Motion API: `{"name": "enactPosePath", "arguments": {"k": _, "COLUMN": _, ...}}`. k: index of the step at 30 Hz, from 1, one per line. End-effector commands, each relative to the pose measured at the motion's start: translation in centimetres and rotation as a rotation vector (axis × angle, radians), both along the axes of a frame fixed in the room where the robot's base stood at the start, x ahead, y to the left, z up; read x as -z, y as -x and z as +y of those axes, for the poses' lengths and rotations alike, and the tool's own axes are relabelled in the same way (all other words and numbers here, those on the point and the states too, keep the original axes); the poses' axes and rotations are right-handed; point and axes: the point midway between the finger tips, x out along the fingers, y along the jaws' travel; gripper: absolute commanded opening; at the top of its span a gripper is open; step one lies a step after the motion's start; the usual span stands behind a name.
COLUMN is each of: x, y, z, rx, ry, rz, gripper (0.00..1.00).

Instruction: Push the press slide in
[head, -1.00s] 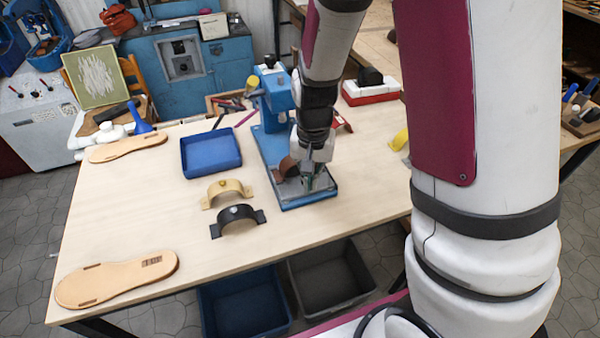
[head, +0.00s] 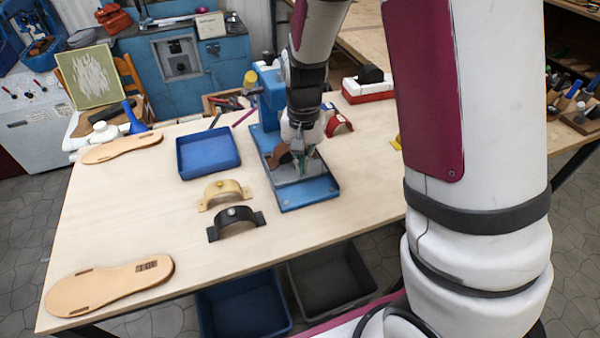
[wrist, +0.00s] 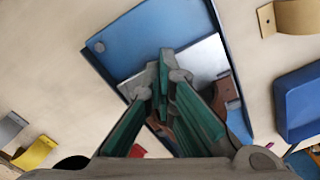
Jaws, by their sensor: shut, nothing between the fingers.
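The blue press (head: 270,92) stands on the table, its blue base plate (head: 310,194) reaching toward the front. The grey metal slide (head: 287,176) lies on that base, with bare blue base in front of it; it also shows in the wrist view (wrist: 205,58). A brown strap (head: 279,155) sits on the slide. My gripper (head: 303,174) is shut and empty, pointing down at the slide. In the wrist view its fingertips (wrist: 163,72) overlap the slide's edge; I cannot tell whether they touch it. My arm hides part of the press.
A blue tray (head: 209,153) is left of the press. A tan strap (head: 224,191) and a black strap (head: 236,220) lie in front of the tray. A red strap (head: 339,122) is behind my gripper. Sandal soles (head: 108,284) lie at the left. The table's front right is clear.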

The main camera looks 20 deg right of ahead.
Motion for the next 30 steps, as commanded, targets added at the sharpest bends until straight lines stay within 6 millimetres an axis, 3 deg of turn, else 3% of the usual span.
{"name": "enactPosePath", "arguments": {"k": 30, "x": 0.2, "y": -6.6, "z": 0.0, "rx": 0.001, "ry": 0.000, "rz": -0.001, "gripper": 0.00}}
